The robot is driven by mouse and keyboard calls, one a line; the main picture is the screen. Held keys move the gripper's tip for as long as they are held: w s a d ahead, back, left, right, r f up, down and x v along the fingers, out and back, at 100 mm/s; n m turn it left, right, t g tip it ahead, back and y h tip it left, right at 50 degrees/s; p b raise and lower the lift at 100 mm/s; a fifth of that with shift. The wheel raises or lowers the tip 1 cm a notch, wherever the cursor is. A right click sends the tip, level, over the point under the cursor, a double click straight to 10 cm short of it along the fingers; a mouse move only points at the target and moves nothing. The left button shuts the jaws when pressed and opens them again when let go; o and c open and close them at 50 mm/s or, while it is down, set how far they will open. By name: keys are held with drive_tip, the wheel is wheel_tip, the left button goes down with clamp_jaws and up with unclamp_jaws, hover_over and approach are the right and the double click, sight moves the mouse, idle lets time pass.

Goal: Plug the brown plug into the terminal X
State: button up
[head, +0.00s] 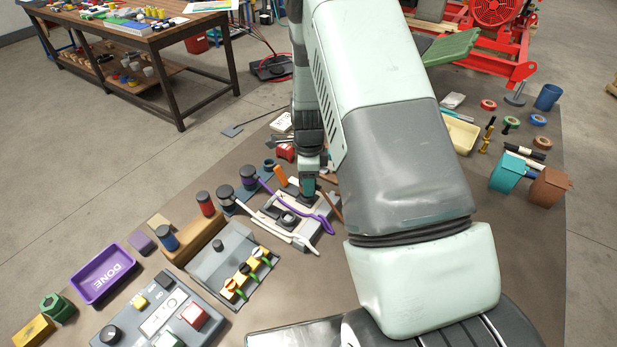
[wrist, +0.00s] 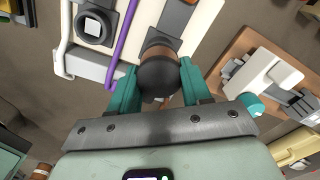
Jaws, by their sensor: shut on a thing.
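The brown plug (wrist: 158,75), a dark rounded body with a brown band, sits between the teal fingers of my gripper (wrist: 158,90) in the wrist view. My gripper is shut on it. Beyond the plug is a pale panel (wrist: 203,22) with a dark square-holed fitting (wrist: 92,28). I cannot read a letter X, so I cannot tell which fitting is terminal X. The plug overlaps the panel's edge; whether it touches is unclear. In the head view my gripper (head: 309,187) points down at the right part of the panel (head: 268,212), and the plug is not clearly visible.
A purple cable (head: 298,207) and a white cable (head: 270,228) cross the panel. Dark capped plugs (head: 225,195) stand to its left. A switch box (head: 228,262) lies in front. In the wrist view, a wooden board with parts (wrist: 262,62) is at right.

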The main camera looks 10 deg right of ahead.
drive_tip(key=shift+f, duration=0.7)
drive_tip(key=o, duration=1.2)
drive_tip(key=shift+o, duration=0.2)
drive_tip(key=shift+r, duration=0.15)
wheel_tip(320, 180, up, 11)
drive_tip(key=shift+f, duration=0.2)
